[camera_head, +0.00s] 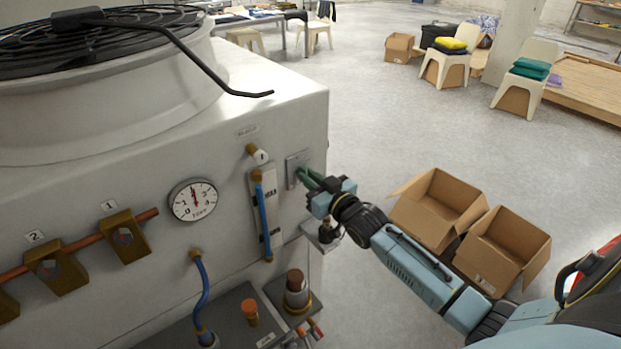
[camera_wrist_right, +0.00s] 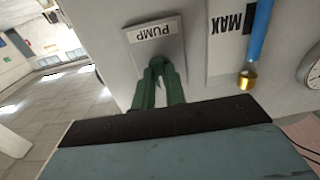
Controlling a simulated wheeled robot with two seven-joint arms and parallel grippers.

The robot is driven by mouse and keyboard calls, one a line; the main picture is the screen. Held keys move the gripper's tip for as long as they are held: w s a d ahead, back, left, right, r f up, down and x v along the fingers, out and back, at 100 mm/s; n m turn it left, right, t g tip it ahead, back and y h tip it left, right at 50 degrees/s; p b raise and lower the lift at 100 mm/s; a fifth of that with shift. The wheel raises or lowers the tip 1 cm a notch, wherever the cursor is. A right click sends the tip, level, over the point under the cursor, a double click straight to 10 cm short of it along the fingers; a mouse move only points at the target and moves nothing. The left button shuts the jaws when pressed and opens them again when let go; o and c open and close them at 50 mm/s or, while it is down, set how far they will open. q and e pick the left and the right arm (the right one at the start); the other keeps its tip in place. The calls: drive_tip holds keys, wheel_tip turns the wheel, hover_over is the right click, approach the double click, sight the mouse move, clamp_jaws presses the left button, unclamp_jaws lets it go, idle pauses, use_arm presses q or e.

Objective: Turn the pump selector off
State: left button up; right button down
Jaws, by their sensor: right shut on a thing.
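The pump selector plate (camera_head: 293,162) is on the front panel of the grey machine, near its right edge. In the right wrist view the plate (camera_wrist_right: 173,43) shows a PUMP label, upside down. My right gripper (camera_head: 304,174) reaches the plate from the right. Its green fingers (camera_wrist_right: 160,72) are close together at the plate's middle, shut on the selector knob. The knob is hidden between the fingertips, so its setting cannot be told. My left gripper is not in view.
Left of the plate is a flow tube with a blue hose (camera_head: 264,215). A round pressure gauge (camera_head: 194,200) is farther left. Below stand a brown-capped fitting (camera_head: 296,290) and a small bracket (camera_head: 322,238). Open cardboard boxes (camera_head: 503,250) stand on the floor at the right.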

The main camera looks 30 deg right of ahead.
drive_tip(key=c, duration=1.4)
unclamp_jaws()
drive_tip(key=shift+c, duration=0.2)
drive_tip(key=shift+s, duration=0.1)
drive_tip(key=s+d+b, duration=0.1)
drive_tip(key=s, duration=1.2)
drive_tip(key=shift+s+f, duration=0.1)
